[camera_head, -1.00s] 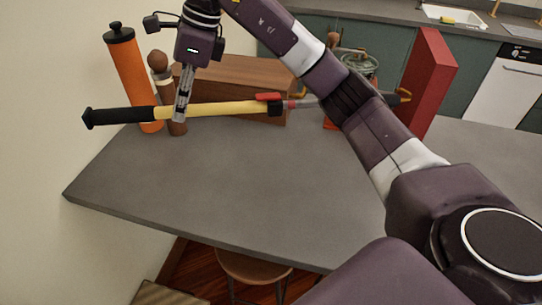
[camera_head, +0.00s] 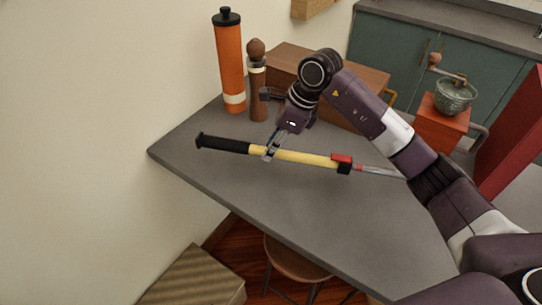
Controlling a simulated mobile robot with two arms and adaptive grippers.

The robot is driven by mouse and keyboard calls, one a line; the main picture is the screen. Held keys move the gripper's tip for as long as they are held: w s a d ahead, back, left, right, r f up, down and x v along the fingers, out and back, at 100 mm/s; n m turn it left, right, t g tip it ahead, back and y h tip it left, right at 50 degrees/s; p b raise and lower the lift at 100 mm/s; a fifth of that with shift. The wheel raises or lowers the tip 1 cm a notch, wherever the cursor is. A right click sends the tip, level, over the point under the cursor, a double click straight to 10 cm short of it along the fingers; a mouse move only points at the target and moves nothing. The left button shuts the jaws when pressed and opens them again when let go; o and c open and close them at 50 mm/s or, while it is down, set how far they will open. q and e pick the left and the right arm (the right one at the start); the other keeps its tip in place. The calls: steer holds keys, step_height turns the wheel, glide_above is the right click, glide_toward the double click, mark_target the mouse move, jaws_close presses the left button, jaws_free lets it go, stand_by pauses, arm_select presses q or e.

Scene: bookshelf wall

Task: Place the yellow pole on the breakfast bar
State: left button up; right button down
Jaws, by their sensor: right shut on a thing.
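The yellow pole (camera_head: 306,157) has a black grip at its left end, a red and black clamp, and a thin metal rod at its right end. My right gripper (camera_head: 270,152) is shut on it near the black grip. The pole lies across the view over the grey top of the breakfast bar (camera_head: 235,187). I cannot tell whether it touches the surface. My left gripper is not in view.
An orange cylinder (camera_head: 230,65), a brown pepper mill (camera_head: 258,88) and a wooden box (camera_head: 350,75) stand at the back of the bar. A coffee grinder (camera_head: 446,105) and a red panel (camera_head: 515,135) are at the right. A stool (camera_head: 295,262) stands below the front edge.

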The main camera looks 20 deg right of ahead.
mark_target(271, 169)
steer(key=shift+f+p, duration=0.5)
steer(key=shift+f, duration=1.85)
steer(key=c, duration=1.8)
jaws_free()
steer(key=b+v, duration=0.2)
steer(key=v, duration=0.8)
steer(key=shift+d+r+b, duration=0.1)
steer(key=shift+r+b, duration=0.15)
steer(key=shift+b, duration=0.1)
steer(key=shift+v, duration=0.75)
steer(key=shift+s, duration=0.1)
